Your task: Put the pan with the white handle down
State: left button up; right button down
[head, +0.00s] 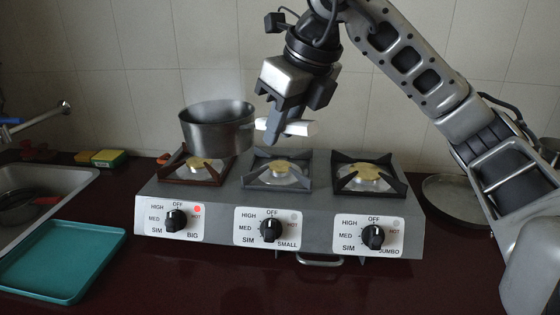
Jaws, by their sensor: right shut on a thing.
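The pan (218,128) is a grey metal pot in the head view, over the left burner (200,164) of the stove. Its white handle (298,127) points to the right, above the middle burner (279,170). My right gripper (284,130) comes down from above and is shut on the white handle. The pan looks roughly level. I cannot tell whether its base touches the left burner's grate or hangs just above it. My left gripper is not in view.
The grey stove (300,208) has three burners; the middle and right burner (364,172) are empty. A teal tray (62,260) lies front left, beside the sink (75,178). Sponges (107,158) lie behind. A lid or pan (455,198) sits right of the stove.

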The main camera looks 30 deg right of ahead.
jog(key=shift+s+d+r+m+h, duration=0.1)
jog(key=shift+d+r+m+h, duration=0.1)
jog(key=shift+r+m, duration=0.3)
jog(key=shift+d+r+m+h, duration=0.1)
jog(key=shift+r+m+h, duration=0.1)
jog(key=shift+r+m, duration=0.3)
jog(key=shift+d+f+m, duration=0.2)
jog(key=shift+d+m, duration=0.1)
jog(key=w+d+f+b, duration=0.1)
jog(key=w+d+f, duration=0.4)
jog(key=d+f, duration=0.7)
jog(key=shift+d+f, duration=0.3)
jog(key=shift+d, duration=0.05)
jog(key=c, duration=1.5)
grip_release()
jog(key=shift+s+f, duration=0.15)
jog(key=shift+f, duration=0.05)
jog(key=o, duration=0.3)
jog(key=shift+a, duration=0.1)
jog(key=shift+r, duration=0.1)
